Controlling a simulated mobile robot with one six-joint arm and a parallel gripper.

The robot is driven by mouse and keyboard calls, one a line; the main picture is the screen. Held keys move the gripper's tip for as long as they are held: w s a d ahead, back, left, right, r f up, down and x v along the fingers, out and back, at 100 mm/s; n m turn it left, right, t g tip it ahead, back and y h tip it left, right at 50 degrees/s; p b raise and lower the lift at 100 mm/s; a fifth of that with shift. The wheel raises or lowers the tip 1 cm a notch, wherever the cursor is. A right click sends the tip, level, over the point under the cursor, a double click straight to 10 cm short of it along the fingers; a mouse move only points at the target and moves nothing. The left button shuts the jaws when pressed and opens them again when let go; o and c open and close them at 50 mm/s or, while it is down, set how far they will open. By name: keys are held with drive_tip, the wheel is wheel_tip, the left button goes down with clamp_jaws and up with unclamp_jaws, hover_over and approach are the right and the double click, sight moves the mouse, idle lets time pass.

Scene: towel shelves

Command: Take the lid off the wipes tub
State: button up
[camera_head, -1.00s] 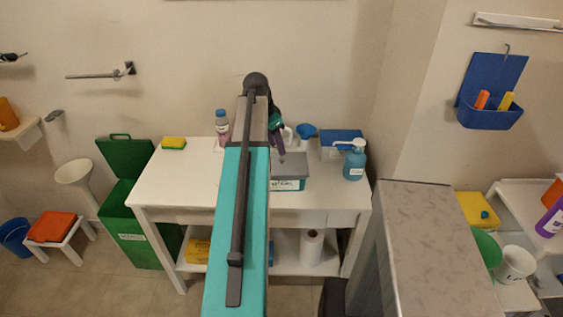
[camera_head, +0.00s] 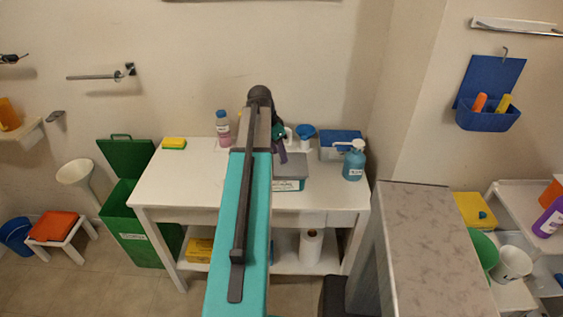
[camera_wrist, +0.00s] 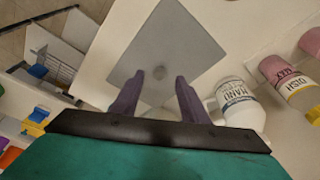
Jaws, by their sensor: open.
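Whether the fingers touch the lid cannot be told. In the head view my gripper (camera_head: 282,153) is just over the tub's back left part, mostly hidden by my arm.
A white bottle (camera_wrist: 240,104) is close to my right finger in the wrist view.

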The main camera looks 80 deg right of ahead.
drive_tip(key=shift+x, duration=1.25)
clamp_jaws()
